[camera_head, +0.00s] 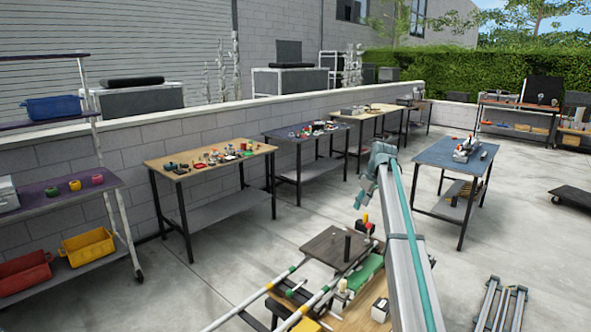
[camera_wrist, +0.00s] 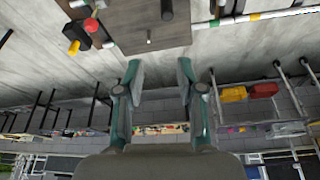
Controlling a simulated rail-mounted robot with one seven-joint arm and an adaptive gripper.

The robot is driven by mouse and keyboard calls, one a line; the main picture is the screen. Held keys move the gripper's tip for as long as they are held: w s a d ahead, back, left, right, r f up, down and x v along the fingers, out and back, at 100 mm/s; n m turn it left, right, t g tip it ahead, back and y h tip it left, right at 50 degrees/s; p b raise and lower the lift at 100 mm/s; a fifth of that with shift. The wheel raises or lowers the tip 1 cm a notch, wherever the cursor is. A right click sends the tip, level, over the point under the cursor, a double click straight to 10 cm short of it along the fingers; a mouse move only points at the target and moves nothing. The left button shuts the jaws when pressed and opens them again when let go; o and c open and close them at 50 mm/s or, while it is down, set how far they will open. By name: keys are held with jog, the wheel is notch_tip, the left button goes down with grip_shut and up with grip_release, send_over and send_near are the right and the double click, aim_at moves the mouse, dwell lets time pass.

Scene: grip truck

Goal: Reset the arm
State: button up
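My arm (camera_head: 405,240) rises from the lower right of the head view, with its far end bent over above the yard. In the wrist view my gripper (camera_wrist: 158,72) has its two green-grey fingers apart, with nothing between them. A brown board (camera_wrist: 135,25) with a dark upright peg (camera_wrist: 167,10) lies beyond the fingertips, apart from them. The same board (camera_head: 322,246) and peg (camera_head: 347,246) show below and left of my arm in the head view.
A wooden-topped table (camera_head: 165,165) and several more tables line the block wall (camera_head: 140,140). A blue-topped table (camera_head: 435,152) stands right of my arm. A shelf rack (camera_head: 70,205) with bins stands at left. White rails (camera_head: 240,310) run by the board. Concrete floor (camera_head: 230,250) is clear between.

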jog(key=s+a+f+m, duration=0.1)
jog(key=s+a+f, duration=0.1)
jog(key=s+f, duration=0.9)
jog(key=s+a+f+m+g+h, duration=0.1)
jog(key=s+a+f+m, duration=0.1)
jog(key=s+f, duration=1)
jog(key=s+a+f+m+g, duration=0.1)
jog(key=s+a+f+m, duration=0.1)
jog(key=s+f, duration=0.9)
jog(key=shift+s+a+f+h, duration=0.3)
jog(key=shift+s+a+f, duration=0.1)
jog(key=shift+f, duration=0.3)
jog(key=s+f+m+g, duration=0.1)
jog(key=s+f, duration=0.2)
jog(key=s, duration=0.5)
jog(key=s+f+m, duration=0.1)
jog(key=s+f, duration=0.2)
jog(key=s, duration=0.4)
jog(key=s+f+g+b, duration=0.7)
jog(key=s+f+b, duration=0.1)
jog(key=s+f, duration=1.9)
jog(key=s+a, duration=0.1)
jog(key=s, duration=0.1)
jog(key=shift+s+h+b, duration=0.3)
jog(key=shift+s+h, duration=0.05)
jog(key=shift+h, duration=0.05)
